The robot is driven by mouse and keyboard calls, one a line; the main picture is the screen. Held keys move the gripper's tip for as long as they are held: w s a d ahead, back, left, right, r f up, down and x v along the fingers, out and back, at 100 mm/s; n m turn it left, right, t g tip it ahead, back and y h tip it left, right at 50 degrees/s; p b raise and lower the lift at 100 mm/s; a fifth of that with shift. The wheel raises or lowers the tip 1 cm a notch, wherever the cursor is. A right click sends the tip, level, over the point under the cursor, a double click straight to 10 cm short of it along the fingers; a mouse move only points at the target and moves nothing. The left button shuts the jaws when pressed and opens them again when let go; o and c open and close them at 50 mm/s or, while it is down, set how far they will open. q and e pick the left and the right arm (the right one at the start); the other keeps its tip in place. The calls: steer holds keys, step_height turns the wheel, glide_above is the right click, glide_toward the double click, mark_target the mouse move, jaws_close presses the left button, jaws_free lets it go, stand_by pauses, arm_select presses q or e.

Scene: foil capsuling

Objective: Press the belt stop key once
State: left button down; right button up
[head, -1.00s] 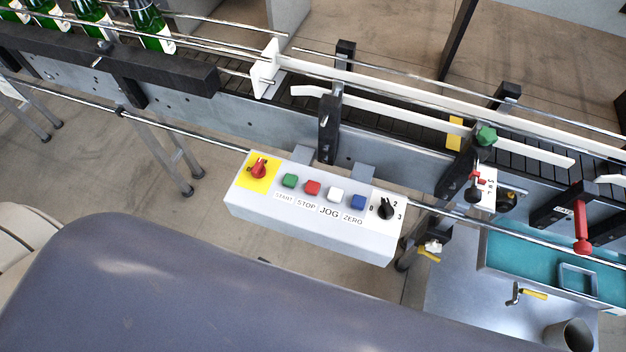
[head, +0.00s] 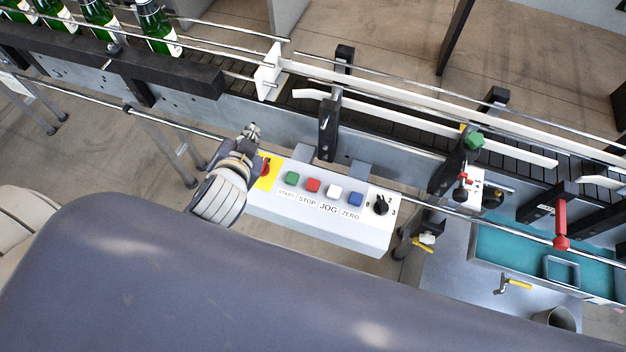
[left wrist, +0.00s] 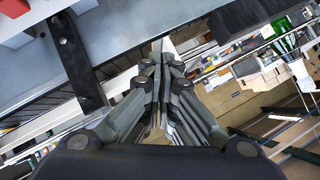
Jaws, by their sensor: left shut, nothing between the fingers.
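The control box (head: 330,225) hangs on the near side of the conveyor in the head view. Its red key (head: 312,185) is labelled STOP. A green START key (head: 291,178) is to its left, and a white JOG key (head: 334,191) and a blue ZERO key (head: 356,199) are to its right. My left gripper (head: 252,130) is shut and empty, above the box's left end, left of the keys. It partly hides the yellow plate with the red rotary switch (head: 265,168). The left wrist view shows its closed fingers (left wrist: 165,50). My right gripper is not in view.
The conveyor (head: 400,125) with white guide rails runs behind the box. Green bottles (head: 155,30) stand on it at the upper left. A black selector knob (head: 380,205) is at the box's right end. A teal-lined tray (head: 500,245) lies at the right.

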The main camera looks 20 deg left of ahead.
arm_select(q)
steer(key=w+d+r+m+t+h, duration=0.4)
steer(key=d+r+m+h, duration=0.1)
steer(key=r+m, duration=0.25)
steer(key=w+d+r+m+t+h, duration=0.4)
steer(key=d+r+m+t, duration=0.15)
steer(key=r, duration=0.35)
steer(key=s+d+f+m+g+h, duration=0.3)
steer(key=d+f+m+g+h, duration=0.55)
steer(key=m, duration=0.75)
steer(key=a+f+m+g+y, duration=0.2)
steer(key=a+f+g+y, duration=0.1)
steer(key=f, duration=0.4)
steer(key=s+a+f+m+g+y, duration=0.1)
steer(key=a+f+m+g+y, duration=0.1)
steer(key=f, duration=0.5)
steer(key=shift+a+g+y, duration=0.5)
steer(key=shift+a+y, duration=0.15)
steer(key=shift+y, duration=0.3)
steer(key=shift+s+f, duration=0.1)
steer(key=shift+f, duration=0.05)
